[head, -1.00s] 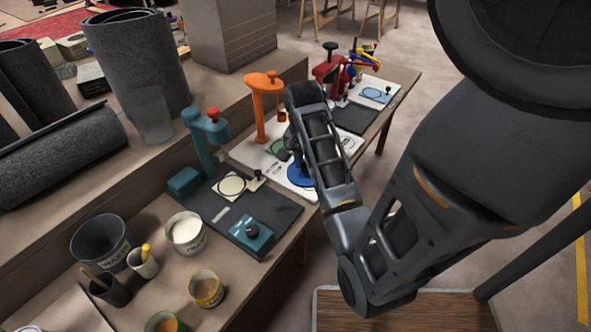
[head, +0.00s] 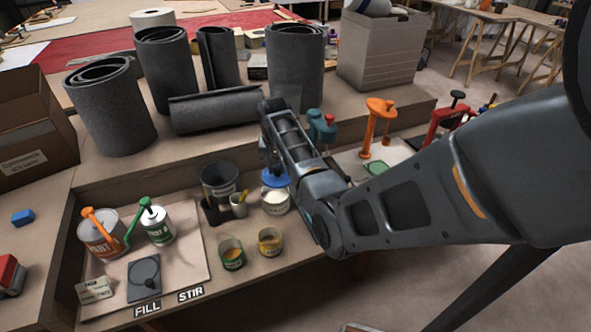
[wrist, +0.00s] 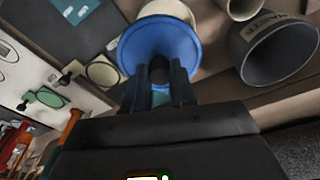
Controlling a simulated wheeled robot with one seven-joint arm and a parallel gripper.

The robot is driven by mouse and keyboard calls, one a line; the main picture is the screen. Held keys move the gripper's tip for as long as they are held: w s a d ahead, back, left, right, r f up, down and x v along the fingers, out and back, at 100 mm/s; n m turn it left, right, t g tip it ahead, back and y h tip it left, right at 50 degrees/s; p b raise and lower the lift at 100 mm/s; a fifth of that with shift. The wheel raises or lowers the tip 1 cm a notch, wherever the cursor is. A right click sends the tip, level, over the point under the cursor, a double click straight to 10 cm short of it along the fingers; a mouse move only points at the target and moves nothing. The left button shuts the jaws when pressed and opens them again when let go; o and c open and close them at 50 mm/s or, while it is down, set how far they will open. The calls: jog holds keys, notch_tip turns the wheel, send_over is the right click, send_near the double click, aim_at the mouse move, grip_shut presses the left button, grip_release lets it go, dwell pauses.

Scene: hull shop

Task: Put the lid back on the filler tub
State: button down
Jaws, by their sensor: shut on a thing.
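The filler tub (head: 275,204) is a small white pot of pale filler on the bench, its top partly uncovered in the head view. The lid (head: 276,179) is a blue disc. My gripper (wrist: 161,75) is shut on the lid, which fills the upper middle of the wrist view (wrist: 160,40). In the head view the lid is at the tub's far side, over or just behind its rim; I cannot tell the gap. A pale pot, likely the tub (wrist: 168,9), shows beyond the lid in the wrist view. My arm hides part of my gripper in the head view.
A dark bucket (head: 219,181) and a cup with a yellow stick (head: 239,206) stand close left of the tub.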

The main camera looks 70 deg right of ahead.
aim_at(274, 177)
jog(key=shift+w+a, duration=0.2)
jog(key=shift+w, duration=0.2)
jog(key=shift+w+a+f, duration=0.15)
jog(key=shift+a+f, duration=0.05)
notch_tip(274, 177, down, 4)
jog(key=b, duration=0.4)
jog(key=shift+f+b, duration=0.8)
jog(key=shift+f, duration=0.15)
jog(key=shift+p, duration=0.5)
jog(key=shift+f, duration=0.15)
dwell(1.7)
jog(key=shift+c, duration=1.8)
grip_release()
jog(key=shift+p, duration=0.35)
